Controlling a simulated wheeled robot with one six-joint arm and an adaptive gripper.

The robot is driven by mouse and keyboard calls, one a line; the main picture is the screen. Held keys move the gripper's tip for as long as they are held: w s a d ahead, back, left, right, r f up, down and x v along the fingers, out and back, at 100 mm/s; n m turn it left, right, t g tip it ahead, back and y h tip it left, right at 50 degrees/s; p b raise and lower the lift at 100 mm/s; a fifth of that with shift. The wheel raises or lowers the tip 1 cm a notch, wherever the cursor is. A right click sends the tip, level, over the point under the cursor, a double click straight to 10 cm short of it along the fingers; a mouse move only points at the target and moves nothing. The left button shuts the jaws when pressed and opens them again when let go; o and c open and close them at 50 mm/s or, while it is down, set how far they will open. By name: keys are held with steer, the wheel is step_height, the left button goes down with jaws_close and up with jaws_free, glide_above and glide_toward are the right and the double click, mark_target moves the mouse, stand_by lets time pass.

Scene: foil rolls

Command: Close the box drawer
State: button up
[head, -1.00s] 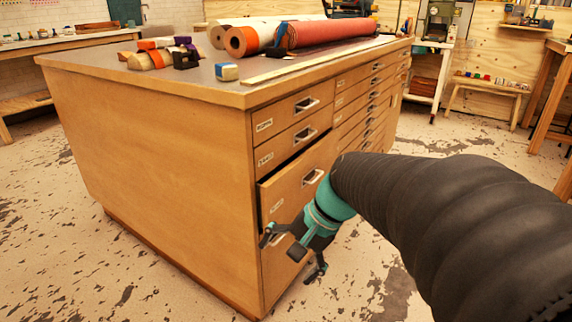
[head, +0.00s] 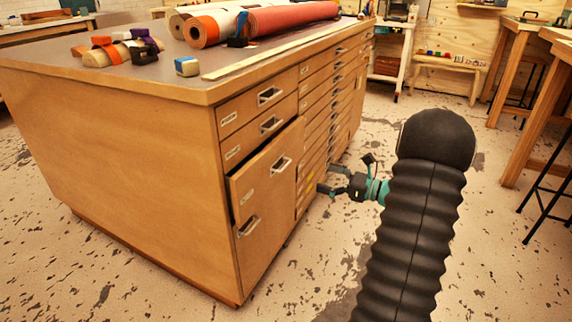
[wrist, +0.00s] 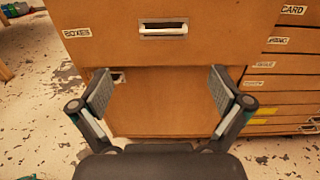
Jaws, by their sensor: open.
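The box drawer (head: 262,172) is a tan wooden front with a metal handle, standing out from the cabinet (head: 120,150) with a dark gap along its left edge. In the wrist view the drawer (wrist: 205,38) fills the upper middle and bears a BOXES label (wrist: 76,33) and a pull handle (wrist: 163,29). My gripper (head: 332,180) is to the right of the drawer in the head view, pointing toward the cabinet. Its fingers (wrist: 160,88) are spread and empty in the wrist view, below the handle. I see no contact with the drawer.
A closed lower front with its own handle (head: 248,226) sits beneath the drawer. Shallow drawers (wrist: 285,72) line the cabinet to the right. Foil rolls (head: 290,17) lie on top. Open floor (head: 300,280) lies before the cabinet; a workbench (head: 520,50) stands at right.

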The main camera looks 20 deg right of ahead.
mark_target(286, 165)
steer(key=x, duration=0.9)
steer(key=p+x, duration=0.1)
steer(key=x, duration=0.3)
steer(key=shift+w+d, duration=0.2)
steer(key=shift+w, duration=0.2)
